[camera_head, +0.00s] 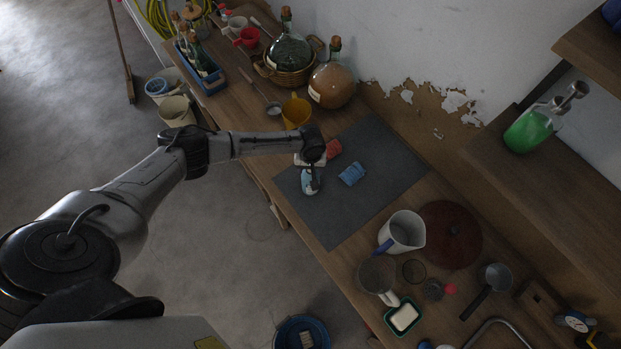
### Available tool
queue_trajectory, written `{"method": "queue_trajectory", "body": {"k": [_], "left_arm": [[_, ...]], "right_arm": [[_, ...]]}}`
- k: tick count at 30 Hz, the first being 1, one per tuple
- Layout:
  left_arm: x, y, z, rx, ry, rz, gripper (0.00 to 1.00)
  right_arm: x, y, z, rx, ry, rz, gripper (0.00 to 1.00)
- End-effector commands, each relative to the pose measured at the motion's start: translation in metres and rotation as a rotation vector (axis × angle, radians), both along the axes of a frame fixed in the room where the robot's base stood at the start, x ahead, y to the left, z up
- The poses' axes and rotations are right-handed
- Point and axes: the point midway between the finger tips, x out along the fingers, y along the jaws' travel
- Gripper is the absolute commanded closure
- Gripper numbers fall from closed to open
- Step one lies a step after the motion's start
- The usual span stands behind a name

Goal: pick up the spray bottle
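A small pale-blue and white bottle (310,184), which looks like the spray bottle, is on the grey mat (372,200) near its left edge. My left arm reaches in from the left, and my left gripper (310,162) points down right at this bottle's upper part. The wrist hides the bottle's top and most of the fingers, so I cannot tell whether they are open or closed on it. My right gripper is not in view.
A blue cloth or sponge (352,173) and a red one (333,149) lie close by on the mat. A yellow mug (296,112) and glass demijohns (333,84) stand behind. A white jug (402,232) stands to the right. The mat's lower part is clear.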

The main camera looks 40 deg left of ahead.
Motion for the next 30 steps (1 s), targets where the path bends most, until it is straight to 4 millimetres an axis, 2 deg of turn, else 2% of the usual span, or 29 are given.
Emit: {"method": "queue_trajectory", "body": {"k": [2,17,30], "left_arm": [[0.0000,0.0000,0.0001,0.000,0.000,0.000,0.51],[-0.0001,0.0001,0.0003,0.000,0.000,0.000,0.99],[0.0007,0.0001,0.0012,0.000,-0.001,0.001,1.00]], "right_arm": [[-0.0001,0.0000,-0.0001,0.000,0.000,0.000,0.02],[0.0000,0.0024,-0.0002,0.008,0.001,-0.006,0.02],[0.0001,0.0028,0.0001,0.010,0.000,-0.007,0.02]]}}
